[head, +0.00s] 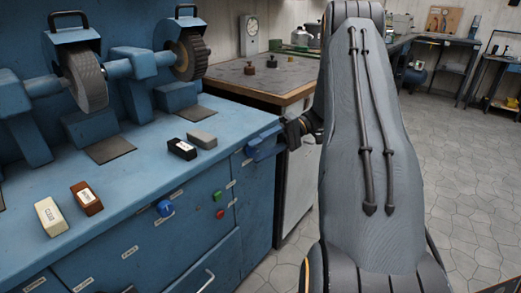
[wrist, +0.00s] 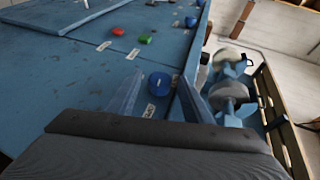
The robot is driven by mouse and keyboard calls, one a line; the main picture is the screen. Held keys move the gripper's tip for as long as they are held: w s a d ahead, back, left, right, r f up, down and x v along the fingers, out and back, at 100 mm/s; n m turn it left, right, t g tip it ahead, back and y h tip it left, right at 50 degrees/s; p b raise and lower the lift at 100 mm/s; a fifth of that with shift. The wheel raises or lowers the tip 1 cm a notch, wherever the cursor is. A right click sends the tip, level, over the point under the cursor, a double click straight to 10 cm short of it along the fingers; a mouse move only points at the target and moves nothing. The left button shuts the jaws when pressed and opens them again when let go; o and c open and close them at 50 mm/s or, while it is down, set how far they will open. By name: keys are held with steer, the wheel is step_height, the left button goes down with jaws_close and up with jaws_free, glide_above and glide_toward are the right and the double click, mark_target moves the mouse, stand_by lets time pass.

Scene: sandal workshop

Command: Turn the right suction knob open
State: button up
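In the wrist view, a round blue knob (wrist: 160,84) sits on the blue front panel, with a white label (wrist: 149,110) beside it. My gripper (wrist: 160,74) is open, its two blue fingers on either side of the knob in the picture. I see a gap between each finger and the knob, and cannot tell how far ahead the knob lies. In the head view my gripper (head: 262,146) is at the right end of the bench front, and this knob is not visible there. Another blue knob (head: 165,208) is further left on the panel; it also shows in the wrist view (wrist: 191,22).
A green button (head: 217,196) and a red button (head: 220,213) sit between the knobs. The blue bench top (head: 135,185) carries grinding wheels (head: 84,78), a black box (head: 182,148) and a grey block (head: 202,138). A wooden-topped cabinet (head: 285,92) stands behind my gripper. The floor at right is clear.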

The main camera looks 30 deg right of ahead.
steer(key=shift+d, duration=0.1)
steer(key=v, duration=0.7)
steer(key=shift+d+r+b, duration=0.15)
steer(key=shift+d+b, duration=0.1)
steer(key=shift+b, duration=0.15)
